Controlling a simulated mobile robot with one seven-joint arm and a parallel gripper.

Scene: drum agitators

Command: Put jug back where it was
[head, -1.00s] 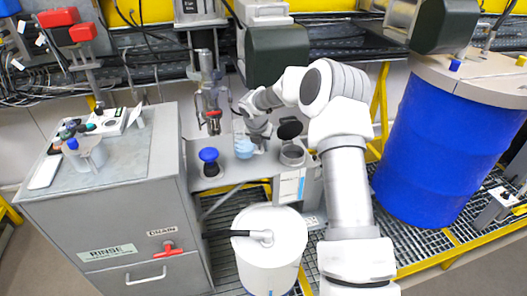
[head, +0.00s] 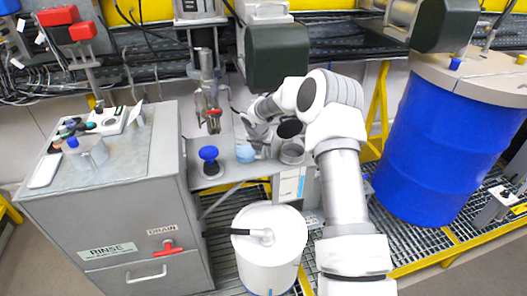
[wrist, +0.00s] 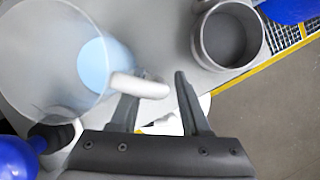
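The clear jug with light blue liquid (head: 245,153) stands on the grey shelf beside a blue knob. In the wrist view the jug (wrist: 93,62) shows from above at the upper left, with its pale handle (wrist: 140,86) pointing right. My gripper (head: 262,142) is just right of the jug. In the wrist view my gripper (wrist: 155,88) has its fingers apart, with a clear gap between them. The handle overlaps the left finger and reaches across toward the right one; whether it touches either finger I cannot tell.
A round grey metal cup (wrist: 228,36) stands right of my gripper; it also shows in the head view (head: 292,152). The blue knob (head: 208,153) and clamp stand (head: 210,105) are close on the left. A white drum (head: 270,245) stands in front, a blue drum (head: 440,140) at right.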

